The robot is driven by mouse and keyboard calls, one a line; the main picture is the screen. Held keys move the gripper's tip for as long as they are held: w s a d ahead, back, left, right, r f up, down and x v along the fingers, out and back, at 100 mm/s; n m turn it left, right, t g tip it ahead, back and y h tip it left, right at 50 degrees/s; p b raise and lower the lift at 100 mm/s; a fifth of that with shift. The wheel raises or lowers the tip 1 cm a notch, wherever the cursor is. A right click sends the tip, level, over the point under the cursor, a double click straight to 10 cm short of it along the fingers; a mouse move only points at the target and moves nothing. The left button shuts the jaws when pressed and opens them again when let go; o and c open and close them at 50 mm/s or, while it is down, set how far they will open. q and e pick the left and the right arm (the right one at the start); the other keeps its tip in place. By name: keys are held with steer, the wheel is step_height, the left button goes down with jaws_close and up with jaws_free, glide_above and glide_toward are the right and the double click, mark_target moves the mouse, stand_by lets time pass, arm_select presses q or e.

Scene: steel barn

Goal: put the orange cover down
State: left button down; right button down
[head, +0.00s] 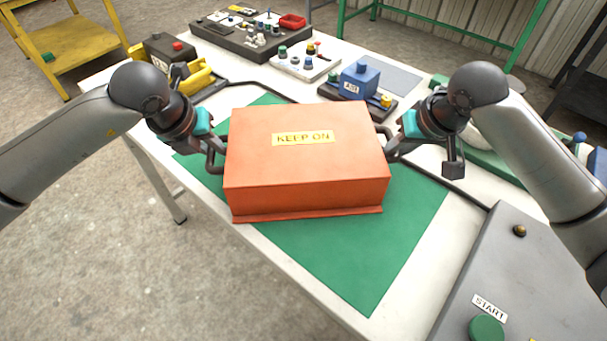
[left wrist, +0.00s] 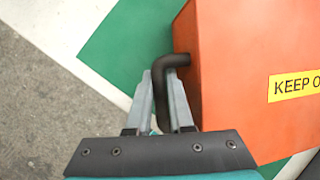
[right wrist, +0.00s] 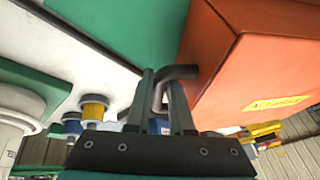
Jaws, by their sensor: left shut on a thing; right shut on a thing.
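The orange cover (head: 305,170) is a box-shaped lid with a yellow "KEEP ON" label (head: 303,138) and a dark handle at each end. It is over the green mat (head: 375,270); I cannot tell for sure whether its lower edge touches the mat. My left gripper (head: 212,150) is shut on the left handle (left wrist: 173,62). My right gripper (head: 392,148) is shut on the right handle (right wrist: 180,72). The cover also shows in the left wrist view (left wrist: 240,60) and the right wrist view (right wrist: 225,70). What is under the cover is hidden.
A grey panel with a START label (head: 489,307) and green button (head: 487,328) stands at the front right. Behind the cover are a blue block marked A31 (head: 360,80), a white tray of small parts (head: 305,68) and a dark parts board (head: 240,42). Green mat is bare in front.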

arm_select(q)
steer(key=c, duration=0.8)
jaws_free()
steer(key=shift+a, duration=0.1)
arm_select(e)
steer(key=c, duration=0.8)
jaws_free()
steer(key=shift+d, duration=0.1)
